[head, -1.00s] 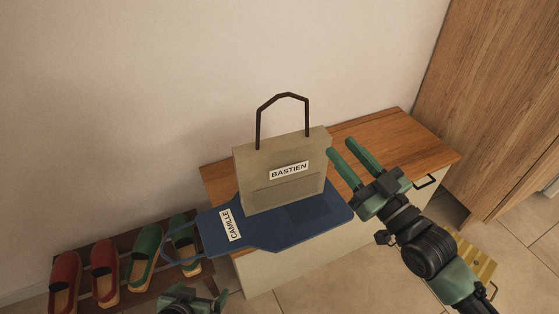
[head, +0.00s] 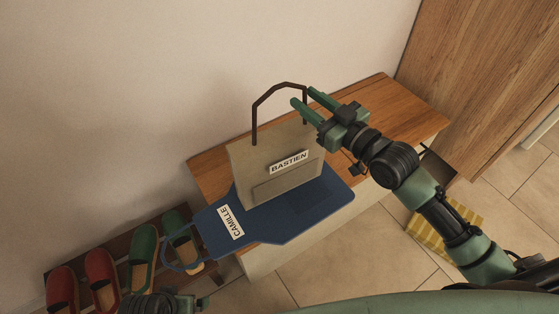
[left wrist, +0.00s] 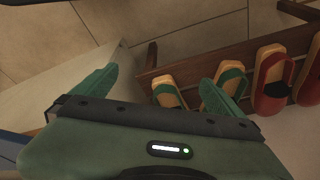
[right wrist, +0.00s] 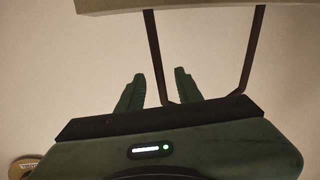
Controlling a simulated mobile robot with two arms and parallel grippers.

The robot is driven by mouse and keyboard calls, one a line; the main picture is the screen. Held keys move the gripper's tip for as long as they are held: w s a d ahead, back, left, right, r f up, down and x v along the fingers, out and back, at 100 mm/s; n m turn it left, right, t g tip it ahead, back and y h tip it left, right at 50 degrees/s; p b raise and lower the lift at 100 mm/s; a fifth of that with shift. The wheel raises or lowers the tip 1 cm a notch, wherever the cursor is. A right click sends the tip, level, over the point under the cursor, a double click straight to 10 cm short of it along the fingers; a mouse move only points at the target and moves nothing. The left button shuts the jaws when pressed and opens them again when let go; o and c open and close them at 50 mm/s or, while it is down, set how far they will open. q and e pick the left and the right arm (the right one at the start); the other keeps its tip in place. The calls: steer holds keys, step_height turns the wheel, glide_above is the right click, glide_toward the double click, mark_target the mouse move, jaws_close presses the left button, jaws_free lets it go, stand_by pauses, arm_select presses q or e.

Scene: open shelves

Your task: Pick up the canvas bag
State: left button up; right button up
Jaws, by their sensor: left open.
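The beige canvas bag (head: 245,165), labelled BASTIEN, stands upright on the wooden-topped bench, its dark handle (head: 279,88) raised. My right gripper (head: 302,96) is open at the right side of the handle. In the right wrist view one strap of the handle (right wrist: 157,55) shows between the two spread fingers of the right gripper (right wrist: 158,82), and the bag (right wrist: 200,5) is at the top edge. I cannot tell whether the fingers touch the strap. My left gripper (left wrist: 166,80) is open and empty, low near the shoes; only part of it shows in the head view.
A flat blue bag (head: 270,225), labelled CAMILLE, lies at the foot of the beige bag and overhangs the bench front. The bench top (head: 395,105) is clear to the right. Red and green shoes (head: 103,270) stand on a low rack at left. A tall wooden cabinet (head: 480,70) is at right.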

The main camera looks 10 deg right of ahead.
mark_target(294, 118)
steer(key=x, duration=0.4)
steer(key=shift+a+f, duration=0.1)
steer(key=shift+a, duration=0.05)
arm_select(q)
step_height(294, 118, up, 2)
steer(key=shift+r, duration=0.15)
arm_select(e)
jaws_close()
stand_by(0.9)
